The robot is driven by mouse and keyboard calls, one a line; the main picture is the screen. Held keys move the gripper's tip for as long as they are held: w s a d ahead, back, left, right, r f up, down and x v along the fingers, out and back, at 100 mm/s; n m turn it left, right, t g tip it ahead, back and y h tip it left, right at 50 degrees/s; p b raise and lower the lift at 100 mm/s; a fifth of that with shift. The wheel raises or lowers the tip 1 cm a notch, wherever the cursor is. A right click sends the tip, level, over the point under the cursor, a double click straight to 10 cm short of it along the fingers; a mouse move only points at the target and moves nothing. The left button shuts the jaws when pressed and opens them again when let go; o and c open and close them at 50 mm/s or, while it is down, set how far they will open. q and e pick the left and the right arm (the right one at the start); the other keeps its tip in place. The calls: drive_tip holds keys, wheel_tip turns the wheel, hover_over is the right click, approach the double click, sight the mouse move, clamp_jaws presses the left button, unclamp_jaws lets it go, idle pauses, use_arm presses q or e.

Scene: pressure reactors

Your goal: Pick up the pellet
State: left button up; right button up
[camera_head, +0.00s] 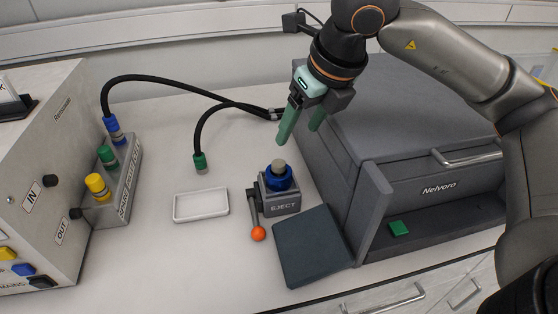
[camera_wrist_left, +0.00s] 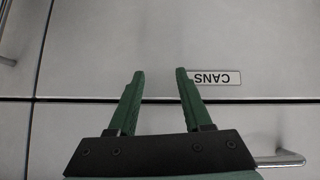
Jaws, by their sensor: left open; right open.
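The pellet (camera_head: 279,166) looks like a short grey cylinder standing upright at the top of the blue collar (camera_head: 279,179) of the eject press (camera_head: 283,205). My right gripper (camera_head: 302,136) is open and empty, pointing down above and slightly behind and right of the pellet, apart from it. My left gripper (camera_wrist_left: 158,75) shows only in the left wrist view. It is open and empty in front of grey drawer fronts with a CANS label (camera_wrist_left: 214,78).
The press has a lever with an orange knob (camera_head: 258,234). A white tray (camera_head: 201,205) lies left of it, a dark pad (camera_head: 312,246) right of it. A large grey Nelvoro machine (camera_head: 425,150) stands close on the right. A black hose with a green end (camera_head: 200,162) hangs behind the tray.

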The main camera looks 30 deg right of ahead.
sight(279, 163)
drive_tip(key=x, duration=1)
drive_tip(key=shift+w+a+f, duration=0.15)
drive_tip(key=shift+a+f, duration=0.2)
drive_tip(key=shift+c, duration=0.2)
clamp_jaws()
